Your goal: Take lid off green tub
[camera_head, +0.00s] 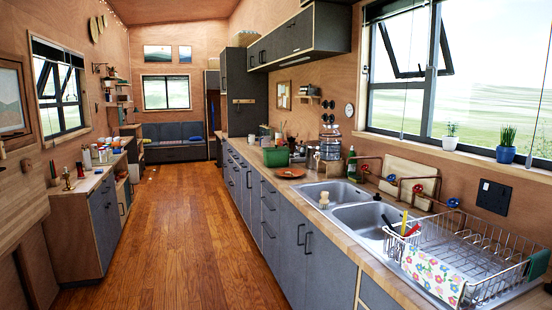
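A small green tub (276,157) stands on the wooden counter (262,170) along the right side, beyond the sink. It is far off and small. I cannot make out its lid or tell whether one is on it. Neither of my grippers shows in the head view.
A round orange-brown board (290,173) lies just in front of the tub. A double sink (345,200) and a wire dish rack (470,255) take up the near counter. A wooden floor aisle (172,235) lies open between the right cabinets and the left counter (88,185).

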